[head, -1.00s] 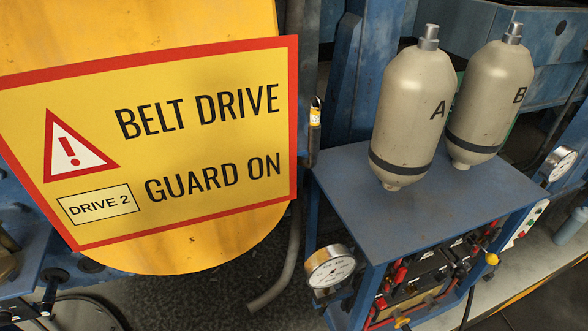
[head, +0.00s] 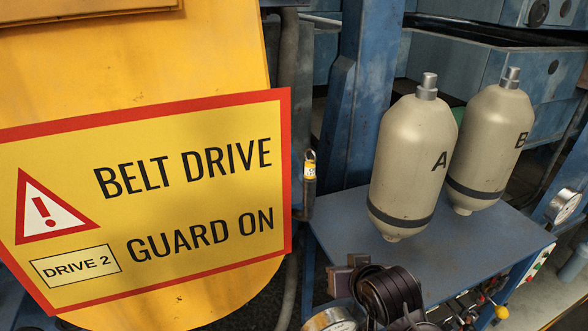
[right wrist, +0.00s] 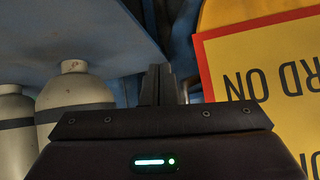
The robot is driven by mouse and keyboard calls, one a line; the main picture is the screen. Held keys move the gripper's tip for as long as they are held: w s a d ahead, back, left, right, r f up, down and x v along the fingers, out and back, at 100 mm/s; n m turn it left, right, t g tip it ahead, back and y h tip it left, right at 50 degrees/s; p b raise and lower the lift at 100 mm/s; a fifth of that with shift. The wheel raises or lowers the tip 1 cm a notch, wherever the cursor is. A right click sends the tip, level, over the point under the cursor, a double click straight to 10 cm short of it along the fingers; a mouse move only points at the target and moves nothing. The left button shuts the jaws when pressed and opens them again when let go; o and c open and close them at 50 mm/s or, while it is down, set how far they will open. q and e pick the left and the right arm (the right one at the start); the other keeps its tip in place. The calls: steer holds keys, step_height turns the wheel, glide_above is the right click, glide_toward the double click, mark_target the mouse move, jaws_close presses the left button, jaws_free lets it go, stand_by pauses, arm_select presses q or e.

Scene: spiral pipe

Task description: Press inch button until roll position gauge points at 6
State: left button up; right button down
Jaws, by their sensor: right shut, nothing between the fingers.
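A round white gauge (head: 330,321) shows at the bottom edge of the head view, mostly cut off, so its pointer cannot be read. A second gauge (head: 563,205) is at the right edge, its pointer too small to read. A panel with small green and red buttons (head: 538,263) is below it; no label is legible, so I cannot pick out the inch button. My right gripper (head: 347,274) is in front of the blue stand, just above the cut-off gauge. In the right wrist view its dark fingers (right wrist: 158,86) are together and empty. My left gripper is not in view.
Two beige cylinders, A (head: 411,165) and B (head: 490,145), stand over the blue stand top (head: 335,225). A yellow belt drive guard (head: 200,50) with a warning sign (head: 200,190) fills the left. A yellow knob (head: 501,312) is low at the right.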

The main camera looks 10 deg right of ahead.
steer(key=w+a+r+m+t+y, duration=0.15)
steer(key=w+r+t, duration=0.35)
steer(key=r, duration=0.9)
steer(key=w+a+r+m+t, duration=0.15)
steer(key=w+r+t, duration=0.4)
steer(key=r, duration=0.75)
steer(key=s+r+t+y, duration=0.2)
steer(key=r+t+y, duration=0.1)
steer(key=r, duration=1.2)
steer(key=s+a+r+t+y, duration=0.1)
steer(key=s+r+t+y, duration=0.2)
steer(key=r, duration=1.1)
steer(key=shift+a+r, duration=0.15)
steer(key=shift+r, duration=0.2)
steer(key=shift+w, duration=0.1)
steer(key=w+a+p, duration=0.2)
steer(key=w, duration=0.6)
steer(key=shift+w+p, duration=0.25)
steer(key=shift+p, duration=0.05)
steer(key=shift+d, duration=0.1)
